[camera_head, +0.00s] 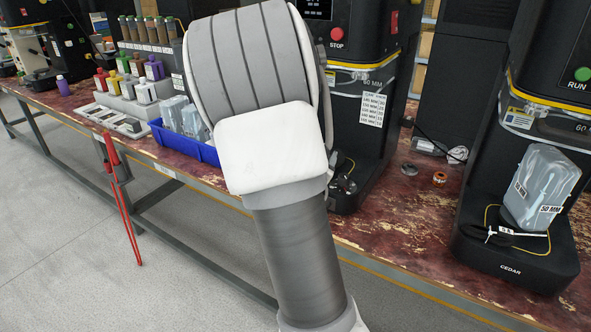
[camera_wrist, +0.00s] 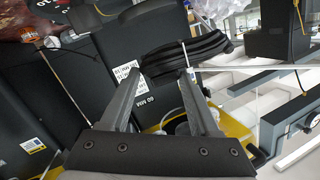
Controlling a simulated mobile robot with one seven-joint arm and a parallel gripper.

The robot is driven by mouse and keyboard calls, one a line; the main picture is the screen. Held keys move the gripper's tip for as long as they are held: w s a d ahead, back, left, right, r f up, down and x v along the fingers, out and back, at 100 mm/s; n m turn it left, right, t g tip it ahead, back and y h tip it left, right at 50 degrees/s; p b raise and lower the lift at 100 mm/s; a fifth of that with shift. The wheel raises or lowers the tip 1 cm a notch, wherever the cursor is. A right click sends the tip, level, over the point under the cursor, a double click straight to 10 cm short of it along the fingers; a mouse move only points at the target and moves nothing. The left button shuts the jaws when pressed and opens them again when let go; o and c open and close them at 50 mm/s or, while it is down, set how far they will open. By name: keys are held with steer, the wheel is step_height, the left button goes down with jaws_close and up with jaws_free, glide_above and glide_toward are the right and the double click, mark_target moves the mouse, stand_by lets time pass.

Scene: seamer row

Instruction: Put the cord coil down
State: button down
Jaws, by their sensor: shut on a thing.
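The cord coil (camera_wrist: 205,49) is a black bundle of looped cord in the wrist view, lying across the tips of my gripper (camera_wrist: 160,74). The fingers are shut on it, with part of the coil extending right of the right finger. A thin pale strip shows in front of the coil. In the head view my large white and grey arm fills the middle and hides my gripper and the coil. The worn red worktop (camera_head: 395,222) runs along the row of machines.
A black machine labelled CEDAR (camera_head: 510,268) stands at right, with a clear container (camera_head: 540,187) on its base. A blue bin (camera_head: 185,143) stands left of my arm. A small copper-coloured ring (camera_head: 439,178) lies on the worktop, which is mostly bare between the machines.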

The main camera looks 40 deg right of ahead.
steer(key=s+d+r+m+g+h, duration=0.1)
steer(key=s+d+r+m+g, duration=0.15)
steer(key=s+d, duration=0.2)
steer(key=shift+n+t, duration=0.35)
steer(key=w+a+f, duration=0.2)
steer(key=w, duration=0.1)
steer(key=w+a+f+b, duration=0.1)
steer(key=w+a+f, duration=0.1)
steer(key=w, duration=0.2)
steer(key=w+a+f+b, duration=0.1)
steer(key=w+a+f, duration=0.1)
steer(key=w, duration=0.1)
steer(key=shift+w+f, duration=0.15)
steer(key=shift+f, duration=0.2)
steer(key=shift+d+f+b, duration=0.1)
steer(key=shift+f+b, duration=0.75)
steer(key=shift+f, duration=1)
steer(key=shift+f, duration=0.25)
steer(key=shift+c, duration=0.5)
jaws_free()
steer(key=shift+r, duration=0.1)
steer(key=shift+r, duration=0.1)
